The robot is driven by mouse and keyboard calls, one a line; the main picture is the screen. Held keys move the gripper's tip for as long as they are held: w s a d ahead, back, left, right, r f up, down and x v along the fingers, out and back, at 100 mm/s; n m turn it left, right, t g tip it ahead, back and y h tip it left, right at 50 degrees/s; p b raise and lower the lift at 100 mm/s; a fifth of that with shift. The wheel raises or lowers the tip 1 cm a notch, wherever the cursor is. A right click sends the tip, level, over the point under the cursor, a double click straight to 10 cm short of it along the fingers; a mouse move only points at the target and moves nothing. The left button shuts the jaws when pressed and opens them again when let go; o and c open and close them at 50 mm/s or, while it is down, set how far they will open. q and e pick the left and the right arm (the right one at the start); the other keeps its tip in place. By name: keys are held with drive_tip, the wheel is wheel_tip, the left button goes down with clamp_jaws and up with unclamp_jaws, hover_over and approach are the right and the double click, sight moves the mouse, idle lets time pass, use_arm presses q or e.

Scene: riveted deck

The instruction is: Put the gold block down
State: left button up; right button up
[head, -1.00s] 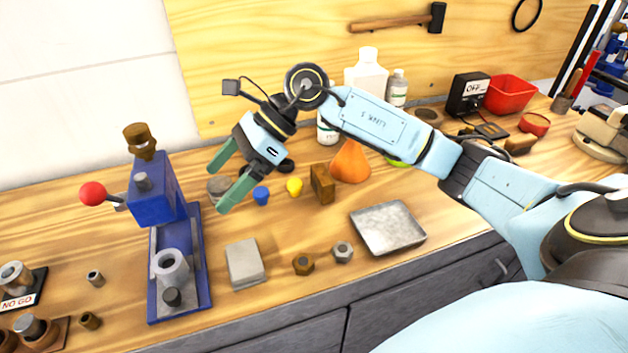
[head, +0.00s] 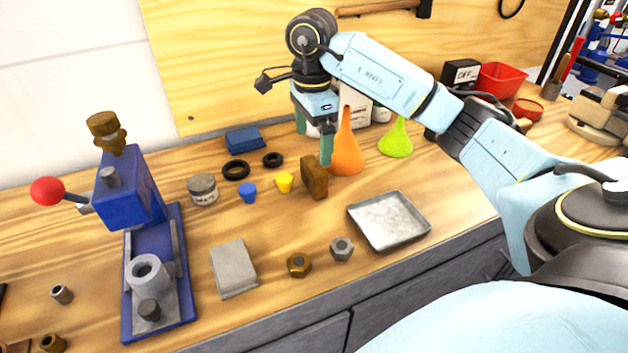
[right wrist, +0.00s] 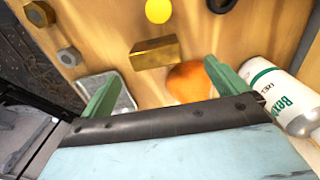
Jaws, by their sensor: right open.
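The gold block (head: 314,177) stands on the wooden bench, just left of the orange funnel. In the right wrist view the block (right wrist: 154,53) lies beyond the fingertips, in the space between the two fingers and not touching them. My right gripper (head: 313,143) has its green fingers apart and pointing down, above and behind the block in the head view. It is open and empty, and its fingers also show in the right wrist view (right wrist: 158,75). My left gripper is not in view.
The orange funnel (head: 346,150) stands close beside the right gripper, with white bottles (right wrist: 285,98) near it. A yellow plug (head: 285,183) and a blue plug (head: 248,193) are left of the block. A metal tray (head: 389,220) lies in front to the right.

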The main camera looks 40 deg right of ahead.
sight(314, 165)
wheel_tip(314, 165, down, 3)
drive_tip(key=shift+f+b, duration=0.2)
drive_tip(key=shift+b, duration=0.1)
drive_tip(key=f, duration=0.3)
drive_tip(key=f+b, duration=0.1)
drive_tip(key=shift+s+a+f, duration=0.15)
drive_tip(key=shift+s+f, duration=0.2)
drive_tip(key=shift+s, duration=0.05)
drive_tip(key=shift+f, duration=0.4)
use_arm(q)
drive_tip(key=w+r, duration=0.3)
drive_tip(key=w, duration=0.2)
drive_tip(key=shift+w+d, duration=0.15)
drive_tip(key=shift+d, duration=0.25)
use_arm(e)
drive_tip(key=shift+r, duration=0.1)
drive_tip(key=c, duration=1.5)
